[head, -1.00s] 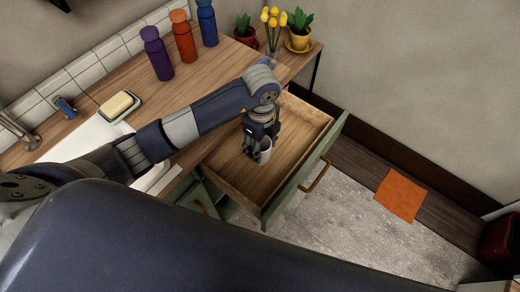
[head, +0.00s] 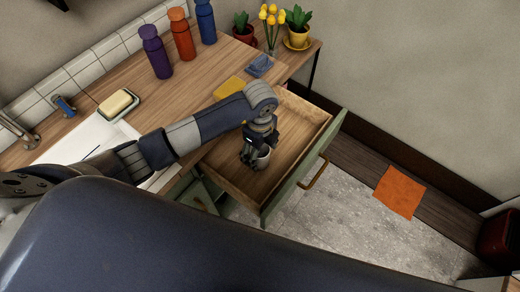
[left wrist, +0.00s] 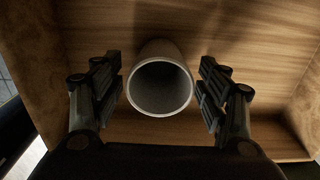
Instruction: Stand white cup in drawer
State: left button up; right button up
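The white cup (head: 263,160) is inside the open drawer (head: 291,184), over its wooden floor. In the left wrist view the cup (left wrist: 160,114) shows its round open mouth towards the camera and looks upright. My left gripper (head: 257,157) is around the cup from above. In the left wrist view the fingers of my left gripper (left wrist: 161,88) are on both sides of the cup, with a narrow gap at each side, so it is open. The cup's base is hidden. My right gripper is not in view.
The drawer's green front (head: 310,165) with its handle stands out over the grey floor. On the wooden counter are a yellow sponge (head: 229,88), a blue object (head: 259,65), a purple bottle (head: 155,52) and a soap dish (head: 119,104). The drawer floor around the cup is free.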

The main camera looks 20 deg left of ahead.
pick_arm(q)
jog(key=shift+r, duration=0.2)
notch_tip(320, 180, up, 12)
jog(key=shift+b, duration=0.4)
dwell(0.5)
